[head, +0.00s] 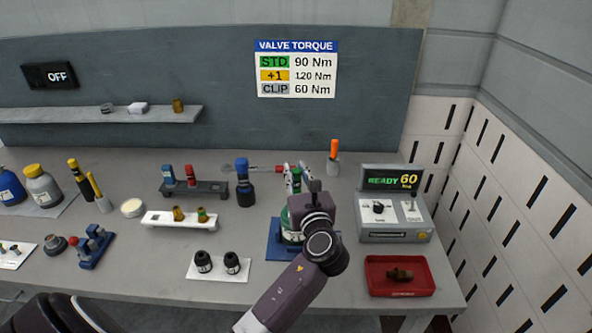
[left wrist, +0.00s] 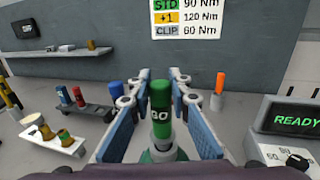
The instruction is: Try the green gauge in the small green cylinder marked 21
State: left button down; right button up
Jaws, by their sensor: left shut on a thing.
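My left gripper (head: 294,176) is shut on the green gauge (left wrist: 161,104), which stands upright between the blue finger pads and shows the letters GO. The gauge also shows as a bit of green in the head view (head: 297,181). Directly below it is a green cylinder (head: 285,221) on a blue mat (head: 274,248), largely hidden by my gripper and wrist. Its green top also shows in the left wrist view (left wrist: 148,157). The gauge's lower end overlaps the cylinder's neck; I cannot tell how far in it sits. The marking 21 is not visible. My right gripper is not in view.
A console reading READY 60 (head: 395,220) and a red tray (head: 373,288) stand right. A white rack (head: 160,219) and two black caps on a white mat (head: 238,272) lie left.

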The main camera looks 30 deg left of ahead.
pick_arm(q)
jog(key=shift+f, duration=0.85)
dwell(0.6)
notch_tip(320, 180, up, 5)
jog(key=p, duration=0.5)
jog(key=shift+r+p, duration=1.25)
jog(key=shift+f, duration=0.1)
